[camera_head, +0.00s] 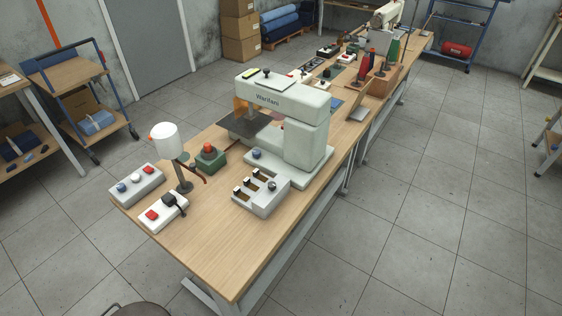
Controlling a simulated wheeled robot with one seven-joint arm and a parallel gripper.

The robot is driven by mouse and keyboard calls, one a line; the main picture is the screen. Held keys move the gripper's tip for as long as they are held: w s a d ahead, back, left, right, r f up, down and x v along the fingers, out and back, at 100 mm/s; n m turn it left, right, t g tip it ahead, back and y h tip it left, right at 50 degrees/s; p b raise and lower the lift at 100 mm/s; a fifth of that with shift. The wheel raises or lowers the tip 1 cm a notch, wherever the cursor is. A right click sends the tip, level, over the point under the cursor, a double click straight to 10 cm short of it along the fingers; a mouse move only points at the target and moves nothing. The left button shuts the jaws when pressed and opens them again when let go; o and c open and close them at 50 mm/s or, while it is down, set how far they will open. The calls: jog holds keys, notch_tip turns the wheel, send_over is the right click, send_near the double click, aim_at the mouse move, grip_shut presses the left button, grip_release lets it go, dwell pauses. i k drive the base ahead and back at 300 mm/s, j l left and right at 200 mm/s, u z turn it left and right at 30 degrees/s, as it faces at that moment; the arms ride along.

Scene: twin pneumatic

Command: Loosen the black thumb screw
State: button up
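A pale green Warifaro machine (305,128) stands on the wooden workbench (225,258). A small black knob (267,72) sits on top of its upper arm; it may be the black thumb screw, but it is too small to be sure. Beside it on the same arm lie a flat light-coloured plate (257,82) and a small yellow-green item (249,73). A dark plate (245,124) is under the arm's front end. My gripper is not in view.
In front of the machine is a grey box with several black levers (262,197). To the left stand a white cylinder on a stand (165,138), a red button on a green base (208,151) and two button boxes (137,182) (163,213). The near bench end is clear.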

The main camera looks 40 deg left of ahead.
aim_at(272, 185)
jog(key=i+j+z, duration=0.2)
jog(key=i, duration=0.25)
jog(key=i+z, duration=0.25)
jog(key=i, duration=0.2)
jog(key=i+j+z, duration=0.1)
jog(key=z, duration=0.3)
jog(key=j+z, duration=0.1)
jog(key=z, duration=0.3)
jog(key=i+j+z, duration=0.1)
jog(key=z, duration=0.35)
jog(key=j+z, duration=0.2)
jog(key=z, duration=0.2)
jog(key=j+z, duration=0.1)
jog(key=z, duration=0.85)
jog(key=k+z, duration=0.1)
jog(key=z, duration=0.35)
jog(key=j+z, duration=0.1)
jog(key=z, duration=0.4)
jog(key=k+z, duration=0.1)
jog(key=z, duration=0.85)
jog(key=l+z, duration=0.15)
jog(key=z, duration=0.3)
jog(key=k+l+z, duration=0.1)
jog(key=z, duration=0.35)
jog(key=l+z, duration=0.25)
jog(key=z, duration=0.2)
